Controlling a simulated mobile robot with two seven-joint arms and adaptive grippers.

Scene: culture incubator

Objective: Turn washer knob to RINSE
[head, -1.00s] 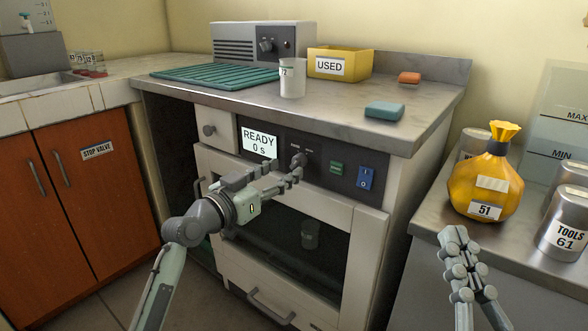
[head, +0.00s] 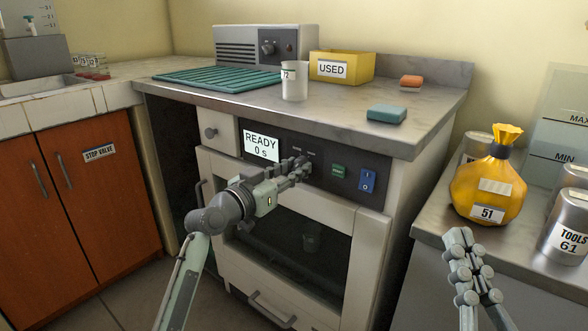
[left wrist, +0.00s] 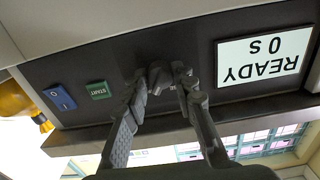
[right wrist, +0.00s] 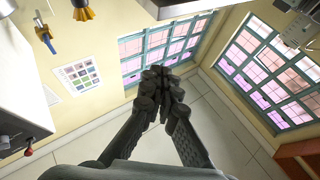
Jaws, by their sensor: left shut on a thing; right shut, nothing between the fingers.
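The washer (head: 372,222) is a pale cabinet with a dark control panel under a metal worktop. Its display (head: 261,145) reads READY 0 s. My left gripper (head: 302,168) is at the panel, right of the display, shut on the dark knob. In the left wrist view the knob (left wrist: 160,76) sits between the two fingertips (left wrist: 161,86). The fingers hide most of the knob and its markings in the head view, so its setting cannot be read. My right gripper (head: 461,240) is shut and empty, well away from the washer; it also shows in the right wrist view (right wrist: 161,75).
A green START button (head: 339,171) and a blue switch (head: 367,181) lie right of the knob. A beaker (head: 294,80), a yellow USED box (head: 342,67) and a teal block (head: 387,113) stand on the worktop. A yellow bag (head: 487,185) stands on the right counter.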

